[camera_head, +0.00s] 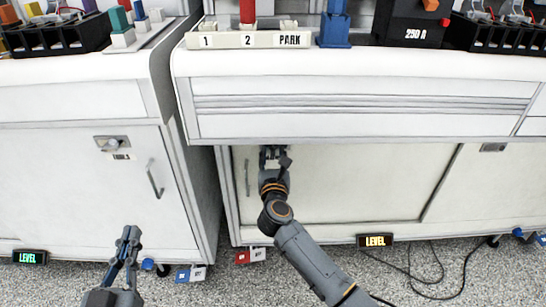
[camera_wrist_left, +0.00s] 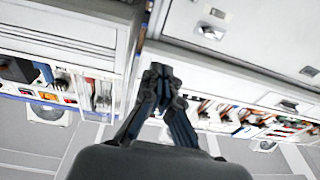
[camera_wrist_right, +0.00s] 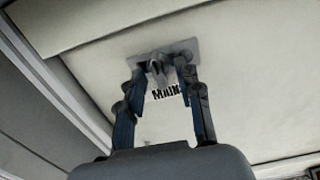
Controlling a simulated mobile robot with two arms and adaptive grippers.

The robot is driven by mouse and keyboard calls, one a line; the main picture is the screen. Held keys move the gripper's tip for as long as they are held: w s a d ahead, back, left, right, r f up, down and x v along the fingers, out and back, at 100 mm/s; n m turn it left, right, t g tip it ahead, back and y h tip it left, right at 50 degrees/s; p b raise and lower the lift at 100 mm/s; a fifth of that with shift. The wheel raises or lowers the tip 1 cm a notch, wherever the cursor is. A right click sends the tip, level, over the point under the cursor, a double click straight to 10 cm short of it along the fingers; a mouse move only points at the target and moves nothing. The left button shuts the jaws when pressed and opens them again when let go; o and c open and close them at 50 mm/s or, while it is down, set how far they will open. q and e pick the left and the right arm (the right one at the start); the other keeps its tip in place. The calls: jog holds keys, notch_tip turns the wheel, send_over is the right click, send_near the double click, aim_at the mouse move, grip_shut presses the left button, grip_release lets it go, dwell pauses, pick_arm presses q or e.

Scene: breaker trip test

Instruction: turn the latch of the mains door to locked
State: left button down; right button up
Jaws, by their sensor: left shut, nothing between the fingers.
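The mains door (camera_head: 350,180) is a cream panel low on the right-hand cabinet. In the right wrist view its latch (camera_wrist_right: 157,66) is a small grey knob on a grey plate, above a dark label that seems to read MAINS. My right gripper (camera_wrist_right: 161,72) is open, with one finger on each side of the knob; I cannot tell if they touch it. In the head view the right gripper (camera_head: 271,155) hides the latch. Which way the latch points is unclear. My left gripper (camera_head: 130,232) is shut and empty, in front of the left cabinet.
The left cabinet door (camera_head: 90,200) has its own latch (camera_head: 112,142) and a bar handle (camera_head: 155,178). A drawer front (camera_head: 360,105) and worktop edge overhang the mains door. Cables (camera_head: 440,270) and LEVEL displays (camera_head: 375,240) are low at the front.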

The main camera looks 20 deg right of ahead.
jog(key=shift+w, duration=0.15)
jog(key=shift+c, duration=0.2)
grip_shut()
